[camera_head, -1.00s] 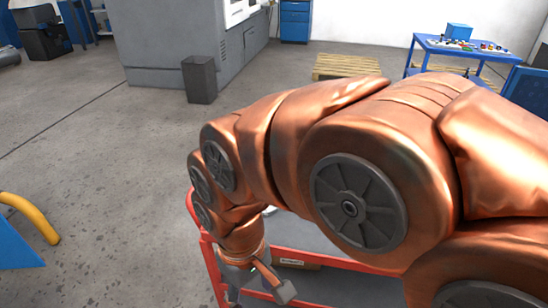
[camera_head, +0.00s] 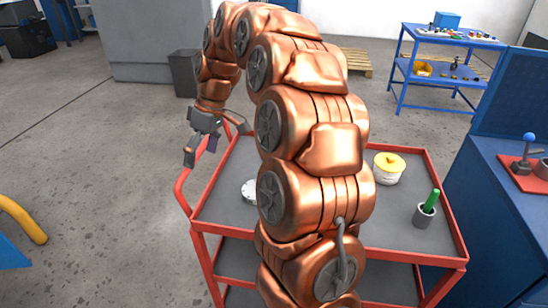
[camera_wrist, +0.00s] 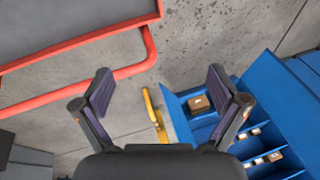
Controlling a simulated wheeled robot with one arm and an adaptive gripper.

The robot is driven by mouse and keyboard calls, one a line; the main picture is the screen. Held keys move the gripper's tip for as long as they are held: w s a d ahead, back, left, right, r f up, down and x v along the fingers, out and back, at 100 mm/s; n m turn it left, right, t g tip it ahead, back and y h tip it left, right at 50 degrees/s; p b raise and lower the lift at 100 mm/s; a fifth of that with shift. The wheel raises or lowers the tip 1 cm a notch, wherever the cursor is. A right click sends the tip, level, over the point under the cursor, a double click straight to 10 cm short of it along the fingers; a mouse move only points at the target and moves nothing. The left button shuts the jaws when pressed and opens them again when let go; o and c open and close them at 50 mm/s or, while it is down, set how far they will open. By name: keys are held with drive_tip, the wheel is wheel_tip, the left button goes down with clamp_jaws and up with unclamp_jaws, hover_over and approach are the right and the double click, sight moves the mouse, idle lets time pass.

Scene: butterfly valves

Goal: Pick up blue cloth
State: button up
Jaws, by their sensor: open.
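I cannot make out a blue cloth in either view. My gripper (camera_head: 214,143) is at the left side of the red cart (camera_head: 183,198), close to its handle, with its fingers spread. The wrist view shows the two fingers apart with nothing between them (camera_wrist: 160,88); beyond them lie grey floor and a yellow bent rail (camera_wrist: 154,110). My arm hides the middle of the cart's top.
A blue rack with small boxes (camera_wrist: 253,120) and a blue table (camera_head: 449,80) stand nearby.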

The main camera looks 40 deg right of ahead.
drive_tip(key=w+d+f+t+b, duration=0.1)
drive_tip(key=d+f, duration=0.3)
drive_tip(key=d, duration=0.7)
drive_tip(key=w+d+f+n+t+b, duration=0.1)
drive_tip(key=d+f, duration=0.3)
drive_tip(key=d, duration=0.7)
drive_tip(key=w+d+f+t+h+b, duration=0.1)
drive_tip(key=w+d+f, duration=0.2)
drive_tip(key=d, duration=0.8)
drive_tip(key=shift+d+f+n, duration=0.3)
drive_tip(key=shift+d+f, duration=0.1)
drive_tip(key=shift+f, duration=0.05)
drive_tip(key=shift+d+f, duration=0.15)
drive_tip(key=shift+f, duration=0.05)
drive_tip(key=shift+x, duration=0.95)
drive_tip(key=shift+p+x, duration=0.8)
drive_tip(key=shift+x, duration=2)
drive_tip(key=shift+s+d+f, duration=0.1)
drive_tip(key=shift+s+d, duration=0.1)
drive_tip(key=c, duration=1.2)
